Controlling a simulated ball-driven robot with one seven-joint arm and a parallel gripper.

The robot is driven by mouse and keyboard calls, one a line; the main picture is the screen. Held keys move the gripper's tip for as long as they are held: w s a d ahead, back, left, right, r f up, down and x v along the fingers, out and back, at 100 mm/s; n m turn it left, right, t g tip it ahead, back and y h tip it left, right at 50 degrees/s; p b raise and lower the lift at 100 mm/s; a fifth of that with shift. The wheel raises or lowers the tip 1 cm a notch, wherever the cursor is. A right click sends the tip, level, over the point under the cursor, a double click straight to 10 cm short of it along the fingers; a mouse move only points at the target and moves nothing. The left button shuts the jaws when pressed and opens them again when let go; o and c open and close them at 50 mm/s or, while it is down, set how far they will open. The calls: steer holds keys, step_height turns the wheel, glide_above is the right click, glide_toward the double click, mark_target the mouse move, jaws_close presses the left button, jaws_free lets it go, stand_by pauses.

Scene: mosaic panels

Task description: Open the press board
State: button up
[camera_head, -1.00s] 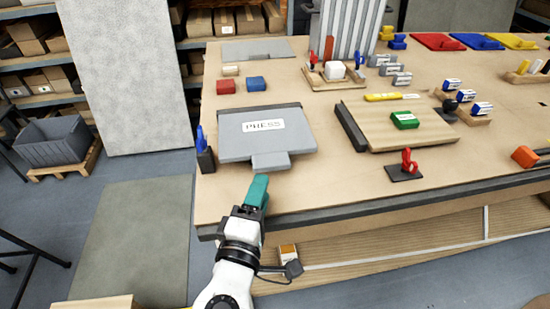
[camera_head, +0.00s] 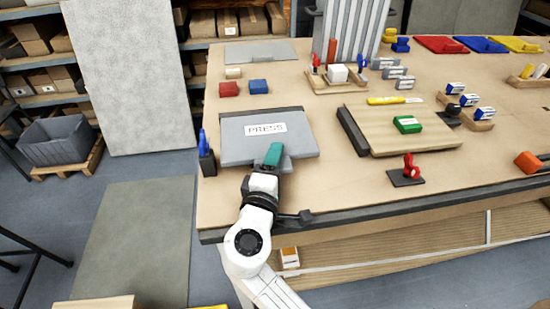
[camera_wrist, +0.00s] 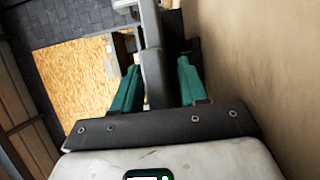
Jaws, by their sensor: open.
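The press board (camera_head: 240,152) is a grey flat panel with a white PRESS label, lying shut at the near left of the table. Its grey front tab (camera_head: 287,166) is partly hidden by my gripper. My gripper (camera_head: 273,155) has teal fingers and is at the tab at the board's front edge. In the wrist view, my gripper (camera_wrist: 157,88) is open, with the grey tab (camera_wrist: 153,78) between its two fingers. There are visible gaps beside the tab; I see no firm contact.
A blue-handled tool in a black holder (camera_head: 207,160) stands left of the board. A wooden board (camera_head: 430,138) with a green block lies right.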

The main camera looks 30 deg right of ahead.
steer(key=shift+w, duration=0.1)
steer(key=shift+c, duration=0.2)
jaws_close()
stand_by(0.5)
